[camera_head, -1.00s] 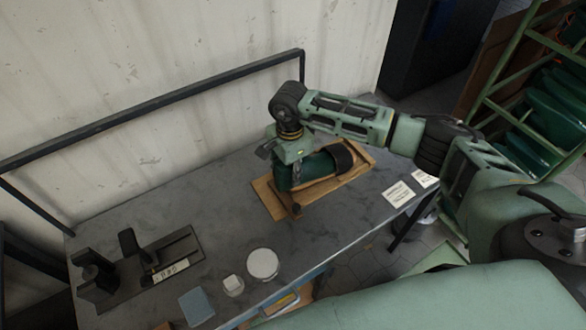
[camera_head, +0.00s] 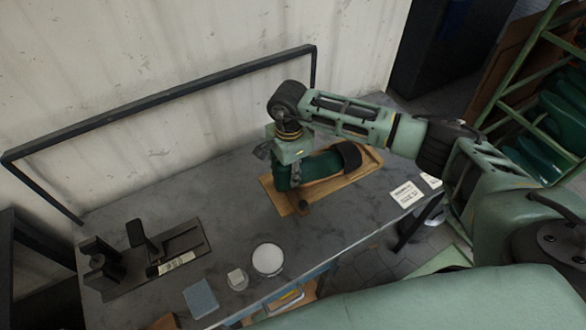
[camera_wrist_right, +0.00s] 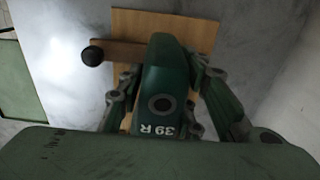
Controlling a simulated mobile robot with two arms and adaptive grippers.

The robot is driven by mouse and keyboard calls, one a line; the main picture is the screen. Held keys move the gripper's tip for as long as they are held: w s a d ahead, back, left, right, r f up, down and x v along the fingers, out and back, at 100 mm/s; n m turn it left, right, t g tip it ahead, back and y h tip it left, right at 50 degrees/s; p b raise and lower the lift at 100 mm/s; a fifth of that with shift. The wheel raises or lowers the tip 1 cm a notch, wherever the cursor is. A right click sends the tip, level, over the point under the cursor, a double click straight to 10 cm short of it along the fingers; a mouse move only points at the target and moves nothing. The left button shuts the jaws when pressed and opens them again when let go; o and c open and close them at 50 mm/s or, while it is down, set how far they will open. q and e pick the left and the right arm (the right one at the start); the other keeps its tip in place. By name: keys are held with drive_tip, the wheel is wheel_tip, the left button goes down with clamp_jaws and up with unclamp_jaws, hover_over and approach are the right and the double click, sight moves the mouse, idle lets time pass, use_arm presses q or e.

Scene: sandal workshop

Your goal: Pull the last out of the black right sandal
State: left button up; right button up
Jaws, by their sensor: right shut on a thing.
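The green last (camera_head: 318,165) lies in the black sandal, whose dark strap (camera_head: 350,155) crosses its toe end. The sandal lies on a wooden board (camera_head: 290,202) on the grey workbench. In the right wrist view the heel end of the last (camera_wrist_right: 162,75) shows a round hole and the marking "39 R". My right gripper (camera_head: 287,172) points down over the heel end. In the wrist view its fingers (camera_wrist_right: 160,100) stand on both sides of the last and are shut on it. The sandal is hidden in the wrist view. My left gripper is not in view.
The board carries a wooden bar with a dark knob (camera_wrist_right: 92,56). A black fixture (camera_head: 150,260) stands at the left of the bench. A white round lid (camera_head: 268,259), a small white jar (camera_head: 237,279) and a blue pad (camera_head: 200,298) lie near the front edge. Paper cards (camera_head: 407,194) lie at right.

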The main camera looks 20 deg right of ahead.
sight(277, 170)
drive_tip(key=shift+a+r, duration=0.1)
drive_tip(key=shift+a, duration=0.4)
drive_tip(key=shift+a, duration=0.1)
drive_tip(key=shift+s+a, duration=0.2)
drive_tip(key=shift+a, duration=0.9)
drive_tip(key=shift+a, duration=0.1)
drive_tip(key=shift+s+a+r+b, duration=0.15)
drive_tip(key=shift+a+b, duration=0.3)
drive_tip(key=shift+a, duration=0.65)
wheel_tip(277, 170, up, 7)
drive_tip(key=p, duration=0.3)
drive_tip(key=shift+s+d, duration=0.1)
